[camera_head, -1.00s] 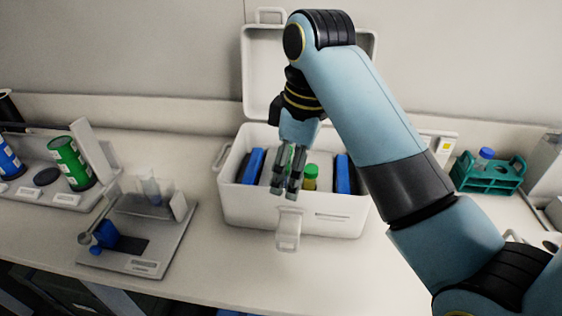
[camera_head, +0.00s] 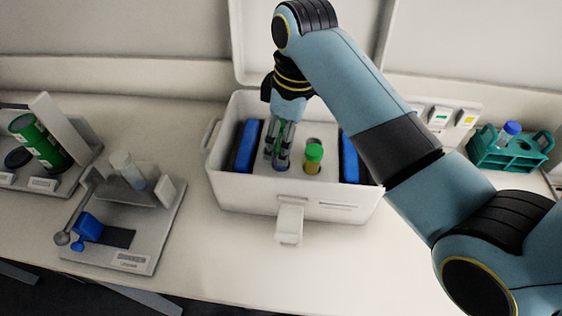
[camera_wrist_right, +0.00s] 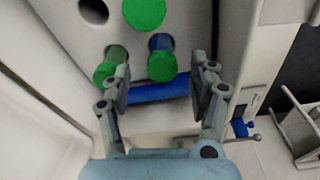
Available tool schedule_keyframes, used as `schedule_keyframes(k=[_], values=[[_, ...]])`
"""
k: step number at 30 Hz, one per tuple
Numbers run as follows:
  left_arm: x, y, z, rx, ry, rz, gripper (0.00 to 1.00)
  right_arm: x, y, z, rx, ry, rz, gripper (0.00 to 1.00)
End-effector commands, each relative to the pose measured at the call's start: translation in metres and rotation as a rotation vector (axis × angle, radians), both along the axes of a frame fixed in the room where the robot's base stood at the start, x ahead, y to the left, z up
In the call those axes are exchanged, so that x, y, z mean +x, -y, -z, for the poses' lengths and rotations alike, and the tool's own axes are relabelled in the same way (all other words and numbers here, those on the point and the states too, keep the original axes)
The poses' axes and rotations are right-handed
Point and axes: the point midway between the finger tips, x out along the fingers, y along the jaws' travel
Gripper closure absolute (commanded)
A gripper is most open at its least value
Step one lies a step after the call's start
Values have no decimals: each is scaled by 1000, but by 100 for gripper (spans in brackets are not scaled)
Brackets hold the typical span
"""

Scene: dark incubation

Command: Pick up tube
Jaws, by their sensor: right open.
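The open white box (camera_head: 250,196) stands on the bench in the head view. A tube with a green cap (camera_head: 314,152) and yellowish body stands in its inner rack, right of my right gripper (camera_head: 279,160). The wrist view shows three green caps: one at the top (camera_wrist_right: 145,12), one at the left (camera_wrist_right: 110,64) and one tube cap (camera_wrist_right: 161,66) in the middle. My right gripper (camera_wrist_right: 162,78) is open, its fingers pointing down into the box. The middle cap lies between its fingers; contact is not visible. The left gripper is out of view.
Blue packs (camera_head: 247,146) (camera_head: 349,158) line both ends of the box, whose lid (camera_head: 257,45) is raised behind. A teal rack (camera_head: 508,152) holds a blue-capped tube at the right. A grey device (camera_head: 125,225) stands at the left. The bench front is clear.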

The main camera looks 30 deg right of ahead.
Motion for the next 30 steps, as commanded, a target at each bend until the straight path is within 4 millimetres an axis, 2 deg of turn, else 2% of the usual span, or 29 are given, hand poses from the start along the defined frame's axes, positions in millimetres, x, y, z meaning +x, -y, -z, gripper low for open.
schedule_keyframes(k=[3,6,15,28,30], values=[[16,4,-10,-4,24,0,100,0,-3,18,0,-4,0,40],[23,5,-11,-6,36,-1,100,2,-4,31,0,-3,0,40],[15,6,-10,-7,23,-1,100,3,-4,37,0,0,0,41],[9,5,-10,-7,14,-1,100,3,-4,37,0,0,0,98],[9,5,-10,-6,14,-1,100,3,-4,37,0,0,0,100]])
